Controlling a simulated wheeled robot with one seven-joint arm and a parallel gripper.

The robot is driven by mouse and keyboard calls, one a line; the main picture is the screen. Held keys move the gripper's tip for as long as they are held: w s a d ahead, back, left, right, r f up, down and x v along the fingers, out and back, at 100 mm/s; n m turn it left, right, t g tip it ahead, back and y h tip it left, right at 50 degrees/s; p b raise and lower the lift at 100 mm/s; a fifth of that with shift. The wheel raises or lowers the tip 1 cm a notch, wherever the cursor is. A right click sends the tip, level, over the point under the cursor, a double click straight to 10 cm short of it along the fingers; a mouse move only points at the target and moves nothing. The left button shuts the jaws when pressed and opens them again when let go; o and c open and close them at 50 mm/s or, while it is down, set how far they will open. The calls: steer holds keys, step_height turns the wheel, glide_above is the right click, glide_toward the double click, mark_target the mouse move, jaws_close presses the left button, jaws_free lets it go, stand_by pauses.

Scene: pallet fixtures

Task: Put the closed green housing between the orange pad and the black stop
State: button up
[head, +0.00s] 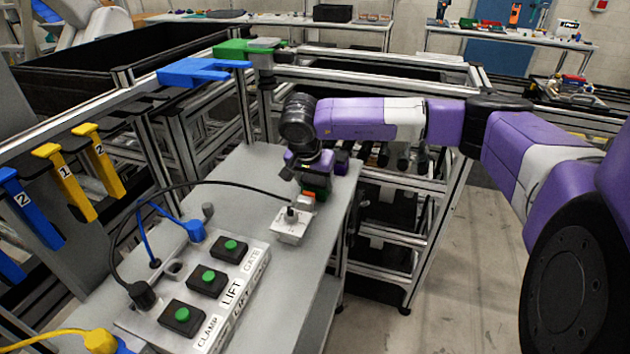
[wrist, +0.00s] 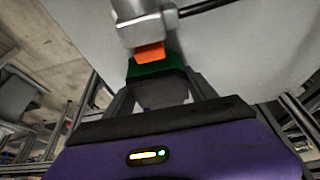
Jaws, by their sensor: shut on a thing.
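The green housing (head: 317,193) is held in my gripper (head: 313,180) at the far end of the grey table. In the wrist view the dark green housing (wrist: 156,69) sits between my two fingertips (wrist: 160,80). The orange pad (head: 308,197) is right beside the housing, on the side of the small pale fixture. In the wrist view the orange pad (wrist: 150,53) borders the housing; I cannot tell whether they touch. A small dark piece (head: 291,213) stands on the fixture; I cannot tell whether it is the black stop.
The pale fixture (head: 288,232) has a black cable running to it across the table (head: 240,175). A control box (head: 248,270) with several green buttons and a blue cable (head: 178,226) lie nearer. Blue and green brackets (head: 205,70) stand behind, left of my arm.

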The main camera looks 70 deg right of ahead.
steer(key=shift+f, duration=0.1)
steer(key=o, duration=1.7)
steer(key=shift+c, duration=0.2)
steer(key=shift+r, duration=0.2)
steer(key=b+v, duration=0.1)
steer(key=v, duration=1.1)
steer(key=shift+b, duration=0.3)
